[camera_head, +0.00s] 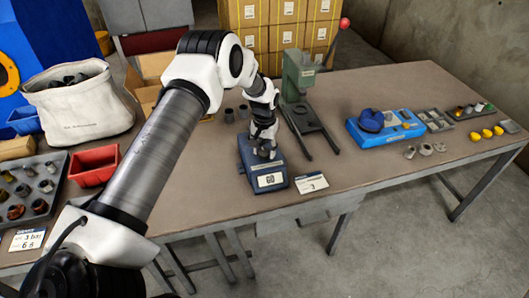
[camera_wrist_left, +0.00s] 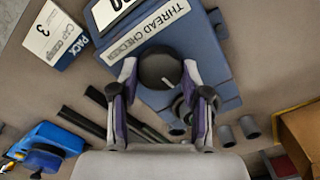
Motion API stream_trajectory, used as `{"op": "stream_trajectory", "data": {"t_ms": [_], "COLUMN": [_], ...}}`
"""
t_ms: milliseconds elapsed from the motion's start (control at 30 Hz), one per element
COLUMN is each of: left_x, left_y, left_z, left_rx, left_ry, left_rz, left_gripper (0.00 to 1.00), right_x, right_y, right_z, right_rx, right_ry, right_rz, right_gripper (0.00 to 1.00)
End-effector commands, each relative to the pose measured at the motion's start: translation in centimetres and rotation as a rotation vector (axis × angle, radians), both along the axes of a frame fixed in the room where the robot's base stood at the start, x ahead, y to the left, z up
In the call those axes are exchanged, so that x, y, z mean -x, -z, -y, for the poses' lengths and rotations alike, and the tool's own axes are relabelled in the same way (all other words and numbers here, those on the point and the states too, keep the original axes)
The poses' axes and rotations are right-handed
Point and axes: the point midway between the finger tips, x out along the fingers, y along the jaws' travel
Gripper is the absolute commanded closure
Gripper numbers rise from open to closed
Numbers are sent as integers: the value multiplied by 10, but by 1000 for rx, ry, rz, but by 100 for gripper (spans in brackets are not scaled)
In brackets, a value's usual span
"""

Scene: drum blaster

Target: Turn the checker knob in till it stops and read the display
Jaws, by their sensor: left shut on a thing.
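The blue thread checker (camera_head: 250,158) stands on the table, below the end of my left arm. Its front display (camera_head: 270,180) shows dark characters on white that look like "GO". In the left wrist view the checker (camera_wrist_left: 205,60) carries a "THREAD CHECKER" label, and the display (camera_wrist_left: 112,8) is cut off by the top edge. The round black knob (camera_wrist_left: 160,68) with a light pointer mark sits between the fingers of my left gripper (camera_wrist_left: 159,78), which is shut on it. In the head view the gripper (camera_head: 265,148) hides most of the knob. My right gripper is not in view.
Small grey cylinders (camera_wrist_left: 248,127) stand close by. A blue device (camera_head: 385,128) and trays are farther right. The table between is clear.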

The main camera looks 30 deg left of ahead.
Motion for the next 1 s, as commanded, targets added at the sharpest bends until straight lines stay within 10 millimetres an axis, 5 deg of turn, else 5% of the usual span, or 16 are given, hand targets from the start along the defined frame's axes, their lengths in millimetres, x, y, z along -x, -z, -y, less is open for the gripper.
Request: {"op": "stream_trajectory", "data": {"t_ms": [633, 667, 700, 1000], "left_x": [0, 0, 0, 0], "left_y": [0, -1, 0, -1], "left_z": [0, 0, 0, 0], "left_rx": [0, 0, 0, 0], "left_ry": [69, 69, 68, 68], "left_rz": [-1, -1, -1, -1], "left_gripper": [88, 47, 33, 28], "right_x": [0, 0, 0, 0], "right_y": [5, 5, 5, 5], "right_z": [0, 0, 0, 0], "right_rx": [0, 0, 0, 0], "right_ry": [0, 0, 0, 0], "right_rz": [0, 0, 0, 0], "right_gripper": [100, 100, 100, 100]}}
